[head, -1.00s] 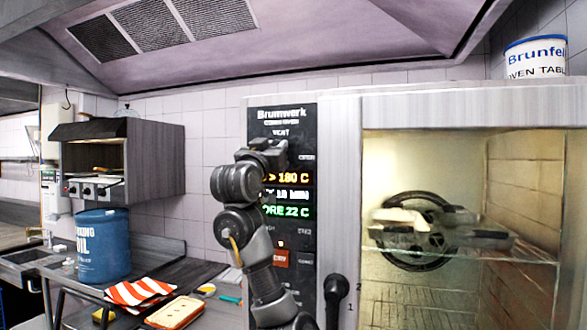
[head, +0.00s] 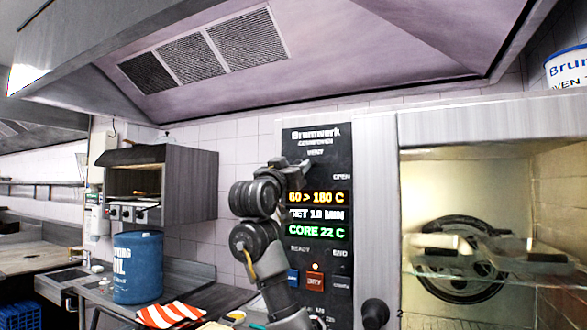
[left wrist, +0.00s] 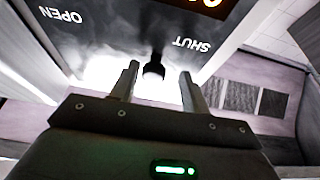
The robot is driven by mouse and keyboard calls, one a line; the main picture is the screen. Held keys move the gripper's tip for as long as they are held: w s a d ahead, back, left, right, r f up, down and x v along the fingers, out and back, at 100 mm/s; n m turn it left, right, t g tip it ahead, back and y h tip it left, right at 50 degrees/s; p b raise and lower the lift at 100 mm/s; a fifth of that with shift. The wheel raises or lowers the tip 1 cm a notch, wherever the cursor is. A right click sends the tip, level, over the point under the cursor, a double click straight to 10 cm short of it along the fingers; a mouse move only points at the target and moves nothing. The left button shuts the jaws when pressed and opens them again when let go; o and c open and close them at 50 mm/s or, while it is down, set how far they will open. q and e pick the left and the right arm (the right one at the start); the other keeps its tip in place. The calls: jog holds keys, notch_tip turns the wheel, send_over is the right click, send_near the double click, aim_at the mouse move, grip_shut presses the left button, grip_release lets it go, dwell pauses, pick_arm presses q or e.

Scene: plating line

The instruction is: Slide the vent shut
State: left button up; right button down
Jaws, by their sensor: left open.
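The vent slider's black knob (left wrist: 153,69) stands out from the dark oven panel (head: 322,143) in the left wrist view. It is between the SHUT label (left wrist: 191,44) and the OPEN label (left wrist: 62,15), nearer to SHUT in that view. My left gripper (left wrist: 160,85) is open, with one finger on each side of the knob. Gaps show between the knob and the fingers. In the head view my left gripper (head: 292,170) is in front of the panel, below the VENT label, and hides the knob. The OPEN label is to its right. My right gripper is not in view.
Below the slider are lit displays (head: 319,214) and blue and red buttons (head: 315,281). The glass-fronted oven (head: 470,180) is to the right, with a black knob (head: 375,312) at its left. A blue drum (head: 138,267) and striped cloth (head: 170,314) are on the left counter.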

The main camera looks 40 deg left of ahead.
pick_arm(q)
jog(key=shift+d, duration=0.1)
jog(key=b+v, duration=0.8)
jog(key=v, duration=0.2)
jog(key=shift+s, duration=0.35)
jog(key=shift+f, duration=0.15)
